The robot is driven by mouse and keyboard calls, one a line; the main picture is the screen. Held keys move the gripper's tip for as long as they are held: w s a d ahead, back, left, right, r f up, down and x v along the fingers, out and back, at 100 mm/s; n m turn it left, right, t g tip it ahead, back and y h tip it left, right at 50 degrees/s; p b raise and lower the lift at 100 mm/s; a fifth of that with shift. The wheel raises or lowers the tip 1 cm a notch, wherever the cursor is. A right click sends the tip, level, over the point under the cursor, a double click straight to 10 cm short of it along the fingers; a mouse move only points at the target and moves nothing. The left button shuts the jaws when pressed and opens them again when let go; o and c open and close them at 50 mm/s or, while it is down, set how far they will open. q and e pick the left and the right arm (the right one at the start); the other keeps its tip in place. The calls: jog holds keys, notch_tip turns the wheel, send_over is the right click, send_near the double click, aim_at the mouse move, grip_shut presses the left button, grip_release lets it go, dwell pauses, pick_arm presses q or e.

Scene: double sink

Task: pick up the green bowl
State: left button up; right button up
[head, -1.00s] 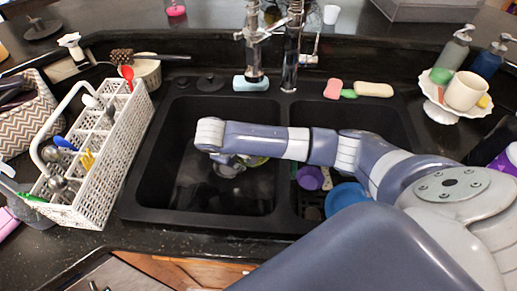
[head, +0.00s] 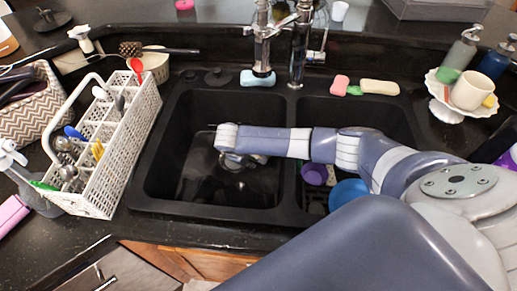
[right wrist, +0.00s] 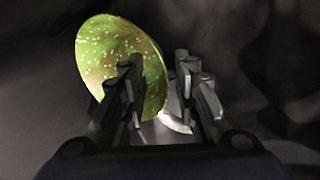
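The green bowl (right wrist: 110,60), speckled with pale dots, stands tilted on its side in the right wrist view. Its lower right part reaches behind and between the fingers of my right gripper (right wrist: 157,68). The fingers are apart, one overlapping the bowl and the other just right of its edge. I cannot tell whether either finger touches it. In the head view my right gripper (head: 238,162) points down into the left basin (head: 200,192), mostly under my wrist. The bowl is hidden there. My left gripper is not in view.
The right basin holds a purple cup (head: 314,174) and a blue bowl (head: 345,190). A white utensil basket (head: 118,150) stands left of the sink. The faucet (head: 262,45) rises behind it. A white stand (head: 447,108) with a cup is at right.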

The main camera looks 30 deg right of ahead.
jog(key=shift+a, duration=0.1)
grip_shut()
jog(key=shift+r, duration=0.1)
